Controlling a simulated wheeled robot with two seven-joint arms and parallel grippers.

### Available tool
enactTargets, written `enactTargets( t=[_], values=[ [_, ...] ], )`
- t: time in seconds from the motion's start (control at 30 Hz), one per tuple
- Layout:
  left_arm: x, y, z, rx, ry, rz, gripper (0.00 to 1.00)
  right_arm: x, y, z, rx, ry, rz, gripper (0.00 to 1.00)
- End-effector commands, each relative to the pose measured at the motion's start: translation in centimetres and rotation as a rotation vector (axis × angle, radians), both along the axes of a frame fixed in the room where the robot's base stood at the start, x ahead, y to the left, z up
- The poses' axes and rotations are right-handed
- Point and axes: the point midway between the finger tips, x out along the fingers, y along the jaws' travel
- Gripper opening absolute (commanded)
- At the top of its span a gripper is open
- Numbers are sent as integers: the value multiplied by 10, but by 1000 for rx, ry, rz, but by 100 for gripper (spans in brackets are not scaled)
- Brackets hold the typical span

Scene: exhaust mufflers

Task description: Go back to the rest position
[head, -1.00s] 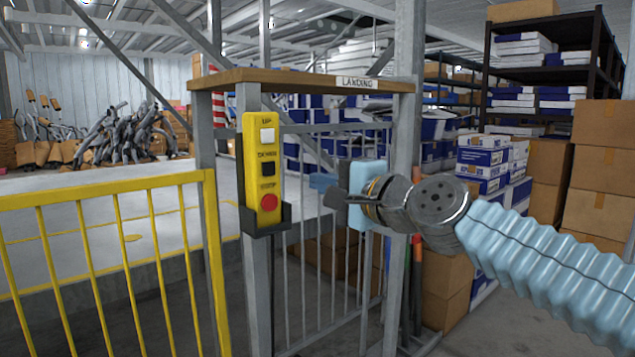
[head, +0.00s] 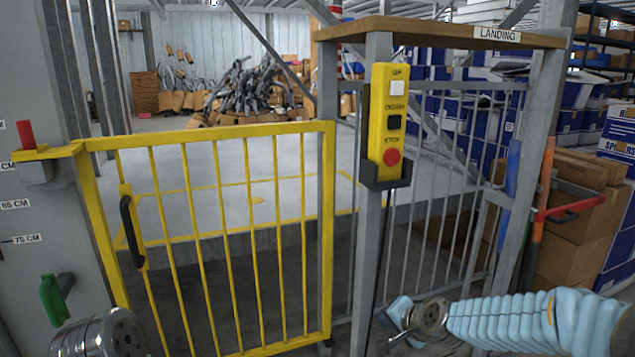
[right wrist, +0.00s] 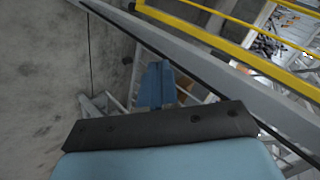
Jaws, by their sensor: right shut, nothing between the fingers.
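My right gripper (head: 394,336) is low in the head view, small and partly turned away, in front of the grey railing's foot. It is shut and empty, clear of the control box. In the right wrist view its pale blue body and dark bar (right wrist: 160,125) fill the lower part. My left gripper is not in view; only a round metal joint of my left arm (head: 100,335) shows at the bottom left.
A yellow gate (head: 220,235) with a black handle (head: 131,232) stands at the left, beside a grey column with a green lever (head: 54,298). A wooden LANDING board (head: 430,32) tops the grey posts. Cardboard boxes (head: 575,235) stand at the right.

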Motion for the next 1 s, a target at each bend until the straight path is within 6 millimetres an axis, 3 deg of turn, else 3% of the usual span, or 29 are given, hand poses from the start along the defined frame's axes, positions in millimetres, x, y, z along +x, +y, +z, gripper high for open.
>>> enactTargets(
  t=[0.03, 0.17, 0.2, 0.3, 0.4, 0.5, 0.63, 1.0],
  values=[
    [0, 0, 0, 0, 0, 0, 43, -14, 4, -48, -46, 67, 43, 0],
    [0, 0, 0, 0, 0, 0, 43, -65, 14, -151, -153, 211, 183, 0],
    [0, 0, 0, 0, 0, 0, 43, -85, 17, -179, -179, 253, 233, 0],
    [0, 0, 0, 0, 0, 0, 43, -142, 27, -240, -224, 354, 362, 0],
    [0, 0, 0, 0, 0, 0, 43, -198, 36, -281, -242, 432, 487, 0],
    [0, 0, 0, 0, 0, 0, 43, -242, 44, -304, -242, 483, 582, 0],
    [0, 0, 0, 0, 0, 0, 43, -274, 50, -317, -236, 514, 651, 0],
    [0, 0, 0, 0, 0, 0, 43, -280, 51, -319, -235, 518, 665, 0]
  ],
)
